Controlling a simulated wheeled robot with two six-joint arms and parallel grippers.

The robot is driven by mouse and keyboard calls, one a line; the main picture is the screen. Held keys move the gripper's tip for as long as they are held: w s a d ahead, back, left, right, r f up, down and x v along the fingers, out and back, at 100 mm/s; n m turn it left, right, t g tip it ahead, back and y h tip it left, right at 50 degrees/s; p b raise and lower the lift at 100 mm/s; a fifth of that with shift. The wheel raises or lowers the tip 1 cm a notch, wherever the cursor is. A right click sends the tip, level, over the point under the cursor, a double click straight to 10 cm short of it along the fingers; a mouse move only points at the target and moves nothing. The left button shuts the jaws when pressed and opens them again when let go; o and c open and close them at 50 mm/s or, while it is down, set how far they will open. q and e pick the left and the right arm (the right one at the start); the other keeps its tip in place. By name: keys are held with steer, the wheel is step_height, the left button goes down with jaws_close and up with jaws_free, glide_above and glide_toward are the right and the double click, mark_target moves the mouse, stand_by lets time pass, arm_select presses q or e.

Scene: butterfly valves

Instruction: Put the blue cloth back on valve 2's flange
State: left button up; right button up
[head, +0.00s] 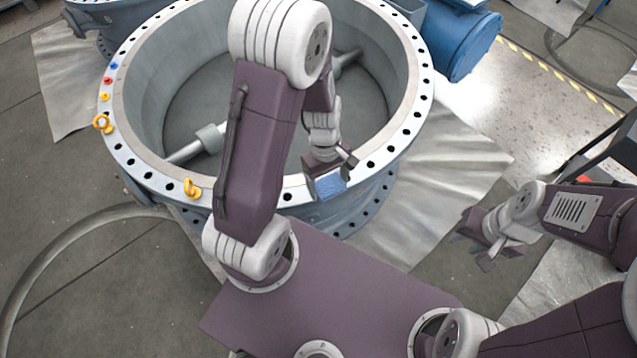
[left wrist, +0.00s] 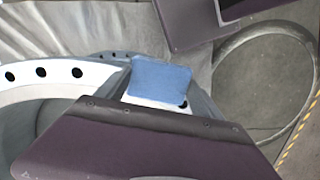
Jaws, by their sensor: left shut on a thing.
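The large grey butterfly valve (head: 160,175) has a pale, bolt-holed flange ring and fills the upper middle of the head view. No number on it is readable. My left gripper (head: 328,178) is over the near right part of the flange and is shut on the blue cloth (head: 331,184). In the left wrist view the cloth (left wrist: 160,82) looks like a small flat pad over the pale flange (left wrist: 45,78), with a bolt hole beside it. I cannot tell whether it touches the flange. My right gripper (head: 480,244) is empty, its fingers apart, right of the valve.
Yellow lifting eyes (head: 192,188) and small blue, red and yellow marks (head: 108,82) sit on the flange's left side. A blue cylindrical part (head: 473,48) stands behind right. A hose (head: 45,250) lies on the floor at left. Silvery sheeting (head: 440,185) lies around the valve.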

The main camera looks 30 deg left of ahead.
arm_select(q)
steer(key=s+a+n, duration=0.1)
steer(key=s+n, duration=0.1)
steer(key=s, duration=0.3)
steer(key=w+a+f, duration=0.1)
steer(key=w+f, duration=0.1)
steer(key=w, duration=0.1)
steer(key=w+a+f, duration=0.2)
steer(key=w+f, duration=0.1)
steer(key=w, duration=0.1)
steer(key=w+a+f, duration=0.2)
steer(key=w, duration=0.1)
steer(key=shift+w+a+f, duration=0.25)
steer(key=shift+w+f, duration=0.05)
step_height(320, 180, down, 4)
steer(key=shift+r+b, duration=0.1)
steer(key=shift+b, duration=0.6)
steer(key=shift+f, duration=0.2)
steer(key=o, duration=1.5)
steer(key=shift+f, duration=0.1)
steer(key=shift+c, duration=0.2)
